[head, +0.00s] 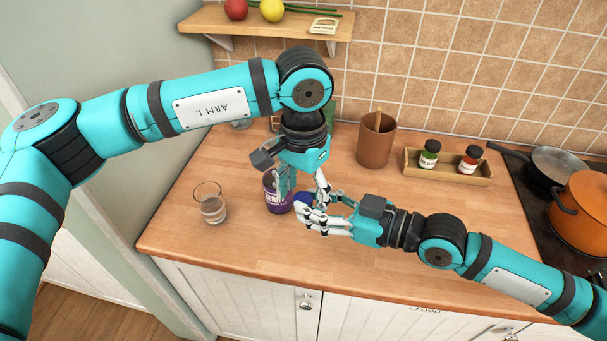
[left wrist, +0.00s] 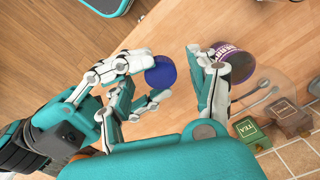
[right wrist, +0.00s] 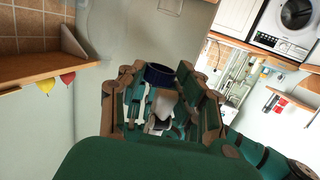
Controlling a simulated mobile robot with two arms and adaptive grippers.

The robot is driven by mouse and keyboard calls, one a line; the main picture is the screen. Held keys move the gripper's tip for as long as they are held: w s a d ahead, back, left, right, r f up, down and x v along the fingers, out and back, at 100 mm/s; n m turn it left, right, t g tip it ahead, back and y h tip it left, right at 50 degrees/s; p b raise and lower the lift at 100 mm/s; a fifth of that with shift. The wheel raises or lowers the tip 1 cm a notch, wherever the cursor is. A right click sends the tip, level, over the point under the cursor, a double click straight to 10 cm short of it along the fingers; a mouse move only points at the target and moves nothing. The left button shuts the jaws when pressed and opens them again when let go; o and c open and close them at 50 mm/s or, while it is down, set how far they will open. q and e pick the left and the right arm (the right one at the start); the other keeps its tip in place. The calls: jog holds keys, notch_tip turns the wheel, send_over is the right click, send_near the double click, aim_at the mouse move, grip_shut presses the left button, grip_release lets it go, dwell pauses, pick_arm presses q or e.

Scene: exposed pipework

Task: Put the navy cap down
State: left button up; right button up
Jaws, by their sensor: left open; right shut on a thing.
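The navy cap (head: 302,200) is held in the fingers of my right gripper (head: 318,214), above the counter. It shows as a round blue piece in the left wrist view (left wrist: 160,73) and between the right fingers in the right wrist view (right wrist: 158,74). My left gripper (head: 303,186) is open and points down right beside the cap; I cannot tell whether its fingers touch the cap. A purple jar with a white label (head: 275,197) stands on the counter just left of the cap. It also shows in the left wrist view (left wrist: 234,62), partly hidden by a left finger.
A glass with clear liquid (head: 211,206) stands left of the jar. A brown canister (head: 377,142) and a wooden tray (head: 421,172) with two spice jars are at the back. An orange pot (head: 582,205) sits on the hob at right. The counter (head: 178,228) is clear at the front left.

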pick_arm(q)
jog(key=shift+f, duration=0.25)
grip_shut()
pick_arm(e)
jog(key=o, duration=1.2)
jog(key=shift+c, duration=0.2)
jog(key=shift+s, duration=0.1)
